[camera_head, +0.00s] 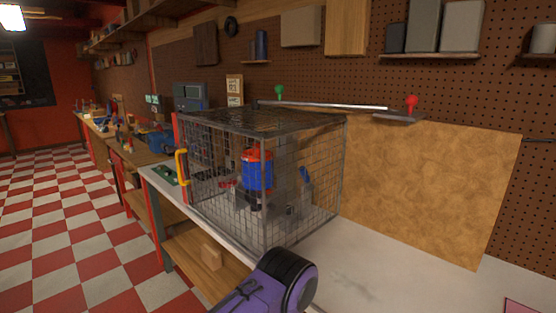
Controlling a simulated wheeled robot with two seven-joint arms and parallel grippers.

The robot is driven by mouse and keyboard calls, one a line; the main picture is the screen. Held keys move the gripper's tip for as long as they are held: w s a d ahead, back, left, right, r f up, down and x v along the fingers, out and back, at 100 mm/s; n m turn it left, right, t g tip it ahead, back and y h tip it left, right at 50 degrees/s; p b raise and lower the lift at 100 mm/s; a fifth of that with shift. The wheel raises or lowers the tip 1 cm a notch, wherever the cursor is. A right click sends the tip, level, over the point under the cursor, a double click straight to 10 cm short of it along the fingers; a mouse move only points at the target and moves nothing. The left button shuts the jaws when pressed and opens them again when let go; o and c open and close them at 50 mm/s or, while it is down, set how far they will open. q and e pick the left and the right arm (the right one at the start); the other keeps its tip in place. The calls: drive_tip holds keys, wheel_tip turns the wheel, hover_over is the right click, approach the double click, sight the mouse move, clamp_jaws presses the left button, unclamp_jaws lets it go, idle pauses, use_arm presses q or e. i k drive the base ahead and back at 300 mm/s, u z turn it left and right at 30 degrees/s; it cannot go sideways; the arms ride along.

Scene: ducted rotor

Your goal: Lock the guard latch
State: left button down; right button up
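A wire mesh guard cage (290,222) stands on the workbench. A yellow handle (181,167) is on its left side, beside a red upright edge strip (176,129). A blue and red cylindrical unit (257,170) stands inside, seen through the mesh. I cannot make out a latch for certain, nor whether the guard is fully closed. A purple and black link of my arm shows at the bottom centre, in front of the cage's near corner. Neither of my grippers shows.
A metal bar (320,105) with a green knob (279,91) and a red knob (411,102) runs behind the cage top. A tan board (430,180) leans at the back right. The bench top (390,270) right of the cage is mostly clear. A wooden block (211,254) lies on the lower shelf.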

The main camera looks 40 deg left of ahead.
sight(169, 148)
drive_tip(key=u, duration=1)
